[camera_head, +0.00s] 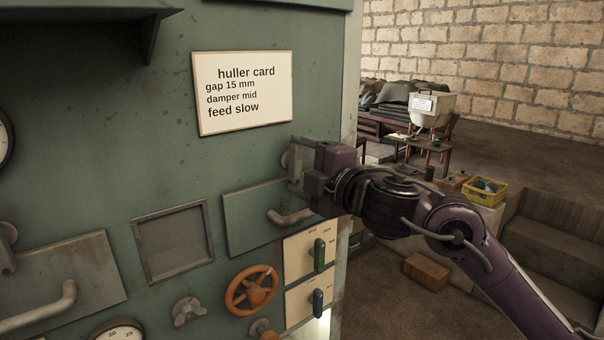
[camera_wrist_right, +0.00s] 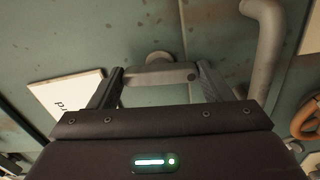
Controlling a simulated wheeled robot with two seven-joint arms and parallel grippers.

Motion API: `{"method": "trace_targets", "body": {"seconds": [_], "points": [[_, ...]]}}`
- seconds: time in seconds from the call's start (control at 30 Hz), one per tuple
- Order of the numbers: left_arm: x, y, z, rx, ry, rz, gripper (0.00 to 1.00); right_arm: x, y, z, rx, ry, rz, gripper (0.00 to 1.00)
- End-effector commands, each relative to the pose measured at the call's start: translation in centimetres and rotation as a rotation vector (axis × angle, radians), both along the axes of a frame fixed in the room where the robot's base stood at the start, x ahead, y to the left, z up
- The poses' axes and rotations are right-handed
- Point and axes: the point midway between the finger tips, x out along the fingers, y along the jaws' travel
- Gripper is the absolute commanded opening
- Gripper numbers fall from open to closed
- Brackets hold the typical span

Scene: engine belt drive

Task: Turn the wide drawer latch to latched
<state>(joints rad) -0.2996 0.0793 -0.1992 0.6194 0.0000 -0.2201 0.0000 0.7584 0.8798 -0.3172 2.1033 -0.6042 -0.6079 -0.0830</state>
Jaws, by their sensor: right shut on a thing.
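A grey metal latch bar (camera_wrist_right: 160,75) with a round pivot (camera_wrist_right: 159,58) is mounted on the green machine panel. My right gripper (camera_head: 296,165) is at this latch, above the drawer front (camera_head: 250,222) with the curved handle. In the right wrist view my right gripper (camera_wrist_right: 160,78) has one finger at each end of the bar and is shut on it. In the head view the pivot (camera_head: 285,160) shows just left of the fingers; the bar is mostly hidden. Its latched or unlatched marking cannot be seen. My left gripper is not in view.
A huller card (camera_head: 245,92) hangs above. Below are an orange handwheel (camera_head: 251,290), a wing knob (camera_head: 188,310) and switches (camera_head: 319,255). Another drawer front (camera_head: 85,265) with a handle is at the left. Free floor and a yellow crate (camera_head: 484,196) lie to the right.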

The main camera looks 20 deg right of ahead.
Motion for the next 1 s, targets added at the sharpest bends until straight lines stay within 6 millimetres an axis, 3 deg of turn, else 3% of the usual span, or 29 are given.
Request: {"method": "trace_targets", "body": {"seconds": [0.3, 0.8, 0.83, 1.0], "points": [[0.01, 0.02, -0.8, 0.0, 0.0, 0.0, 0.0, 0.0, 0.06, -0.19, -0.103, -0.034, 0.001, 0.5], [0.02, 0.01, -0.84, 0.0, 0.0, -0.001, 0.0, -0.01, 0.09, -0.21, -0.122, -0.039, 0.002, 0.5], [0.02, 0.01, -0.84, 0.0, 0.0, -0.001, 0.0, -0.01, 0.09, -0.21, -0.122, -0.039, 0.002, 0.74], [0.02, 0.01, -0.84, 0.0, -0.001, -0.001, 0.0, -0.01, 0.06, -0.14, -0.12, -0.039, 0.001, 0.95]]}}
